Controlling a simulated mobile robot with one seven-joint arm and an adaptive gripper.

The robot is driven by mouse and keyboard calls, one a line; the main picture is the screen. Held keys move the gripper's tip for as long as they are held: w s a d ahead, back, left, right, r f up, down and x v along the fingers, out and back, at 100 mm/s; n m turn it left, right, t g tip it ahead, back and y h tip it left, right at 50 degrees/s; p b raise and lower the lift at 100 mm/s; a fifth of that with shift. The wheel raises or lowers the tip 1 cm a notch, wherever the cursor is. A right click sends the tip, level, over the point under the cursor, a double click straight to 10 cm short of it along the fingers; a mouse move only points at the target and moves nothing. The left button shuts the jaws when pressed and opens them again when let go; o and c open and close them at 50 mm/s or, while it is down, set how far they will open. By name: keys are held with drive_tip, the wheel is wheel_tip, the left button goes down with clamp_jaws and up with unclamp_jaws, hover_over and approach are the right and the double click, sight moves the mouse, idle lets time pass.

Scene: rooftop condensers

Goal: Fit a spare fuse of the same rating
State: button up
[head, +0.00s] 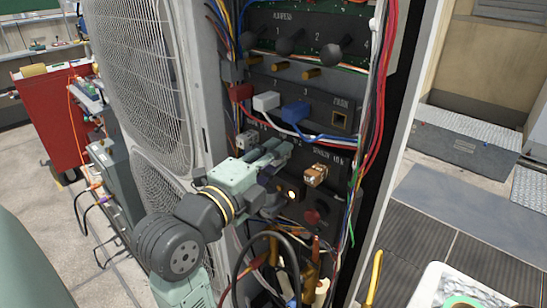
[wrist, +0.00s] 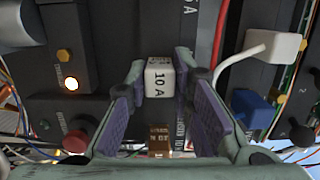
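My gripper (head: 285,150) is at the dark fuse panel, left of a brown fuse (head: 316,174) in the head view. A pale fuse-like block (head: 246,140) stands left of my gripper.
A lit button (head: 291,195) and a red button (head: 311,216) are below the gripper. White (head: 266,101) and blue (head: 295,112) plugs sit above it. Red cables (head: 384,90) run down the cabinet's right side, and a black cable (head: 236,270) loops below.

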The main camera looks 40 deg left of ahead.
drive_tip(key=o, duration=0.5)
drive_tip(key=shift+c, duration=0.2)
drive_tip(key=s, duration=1.2)
drive_tip(key=shift+d, duration=0.45)
